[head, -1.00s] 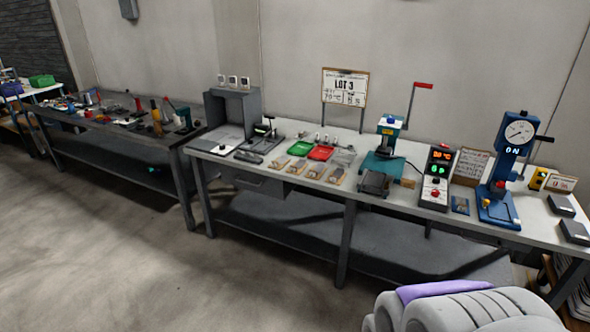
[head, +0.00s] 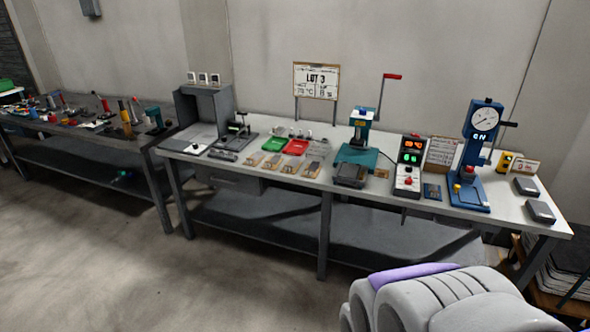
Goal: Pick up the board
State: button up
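I cannot tell for sure which thing is the board. A white board marked LOT 3 (head: 316,80) stands upright on posts at the back of the right workbench (head: 225,166). A smaller brown-framed board with fine print (head: 441,154) leans behind the bench's right half. A small dark blue flat piece (head: 432,192) lies between the controller box and the blue gauge press. Several small tan pieces (head: 272,163) lie in a row near the front edge. My gripper is not in view.
On the right bench stand a teal lever press (head: 359,157), a controller box (head: 409,165) and a blue gauge press (head: 483,155). A cluttered bench (head: 90,135) is at left. Floor (head: 90,250) at lower left is clear.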

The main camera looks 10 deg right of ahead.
aim_at(312, 171)
jog(key=i+l+u, duration=0.2)
jog(key=u, duration=0.3)
jog(key=i+l+u, duration=0.25)
jog(key=u, duration=0.25)
jog(key=i+l, duration=0.15)
jog(key=l, duration=0.2)
jog(key=i+l+u, duration=0.1)
jog(key=l, duration=0.25)
jog(key=i+l, duration=0.2)
jog(key=l, duration=0.2)
jog(key=i+l, duration=0.15)
jog(key=l, duration=0.2)
jog(key=i+l+u, duration=0.1)
jog(key=l, duration=0.3)
jog(key=i+l, duration=0.15)
jog(key=l, duration=0.2)
jog(key=i+l+u, duration=0.1)
jog(key=l, duration=0.3)
jog(key=i+l, duration=0.15)
jog(key=l, duration=0.25)
